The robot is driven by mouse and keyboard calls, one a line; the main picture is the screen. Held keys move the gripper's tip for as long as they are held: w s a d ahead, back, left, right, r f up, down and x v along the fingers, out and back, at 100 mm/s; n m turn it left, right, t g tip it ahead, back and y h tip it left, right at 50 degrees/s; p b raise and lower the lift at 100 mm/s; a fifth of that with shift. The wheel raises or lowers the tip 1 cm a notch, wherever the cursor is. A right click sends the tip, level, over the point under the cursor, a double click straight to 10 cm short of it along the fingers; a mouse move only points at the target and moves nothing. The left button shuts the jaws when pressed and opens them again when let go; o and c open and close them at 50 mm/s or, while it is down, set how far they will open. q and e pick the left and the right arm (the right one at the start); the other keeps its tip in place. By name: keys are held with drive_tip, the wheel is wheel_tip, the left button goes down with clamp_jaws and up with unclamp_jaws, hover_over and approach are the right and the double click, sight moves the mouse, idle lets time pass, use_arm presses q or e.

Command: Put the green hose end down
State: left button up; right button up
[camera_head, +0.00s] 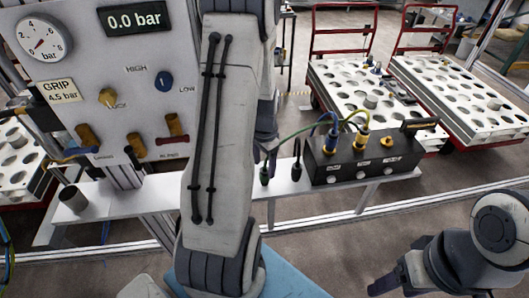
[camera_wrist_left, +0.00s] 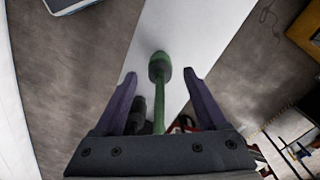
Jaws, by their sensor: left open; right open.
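The green hose end (camera_head: 264,174) is at the white shelf (camera_head: 222,192), just right of my arm in the head view, roughly upright. Its thin green hose rises from it and curves right towards the black box. In the left wrist view the green hose end (camera_wrist_left: 159,67) lies between the spread fingers of my left gripper (camera_wrist_left: 160,80), with a gap on both sides. In the head view that gripper is mostly hidden behind my arm. Whether the end rests on the shelf I cannot tell. My right gripper (camera_head: 378,284) is open and empty at the lower right, away from the shelf.
A black hose end (camera_head: 296,172) stands close to the right of the green one. The black valve box (camera_head: 362,158) with blue and yellow connectors is further right. A gauge panel (camera_head: 100,80) reading 0.0 bar and a grey cup (camera_head: 73,198) are left. Red-framed carts stand behind.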

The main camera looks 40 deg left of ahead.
sight(264, 171)
use_arm(q)
wheel_tip(264, 171, up, 7)
drive_tip(key=s+d+r+m, duration=0.1)
drive_tip(key=d+r, duration=0.1)
drive_tip(key=d, duration=0.7)
drive_tip(key=d+r+m, duration=0.1)
drive_tip(key=d+r, duration=0.2)
drive_tip(key=d, duration=0.6)
drive_tip(key=s+d+r+m+h, duration=0.1)
drive_tip(key=s+d+r+m, duration=0.2)
drive_tip(key=s+d, duration=1)
drive_tip(key=shift+s, duration=1.15)
